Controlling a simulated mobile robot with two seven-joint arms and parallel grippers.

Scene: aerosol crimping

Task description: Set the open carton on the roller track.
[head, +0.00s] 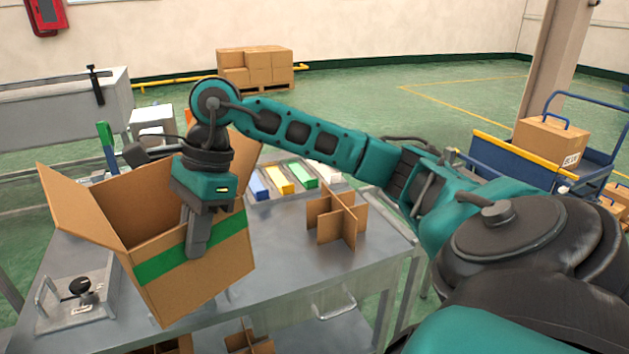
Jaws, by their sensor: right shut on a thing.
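The open carton (195,278) is a brown box with a green band and raised flaps, at the left of the head view. It looks tilted, over the front part of the grey metal table (285,268). I cannot tell whether its bottom touches the table. My right gripper (197,245) reaches in from the right, points down and is shut on the carton's near wall. The carton's inside is mostly hidden by its walls and my wrist. I cannot make out the roller track clearly. My left gripper is not in view.
A cardboard divider (338,220) stands on the table right of the carton, with coloured blocks (283,179) behind it. A metal fixture with a black knob (80,287) lies at the left. A grey metal unit (60,108) stands behind. A blue cart (515,160) is far right.

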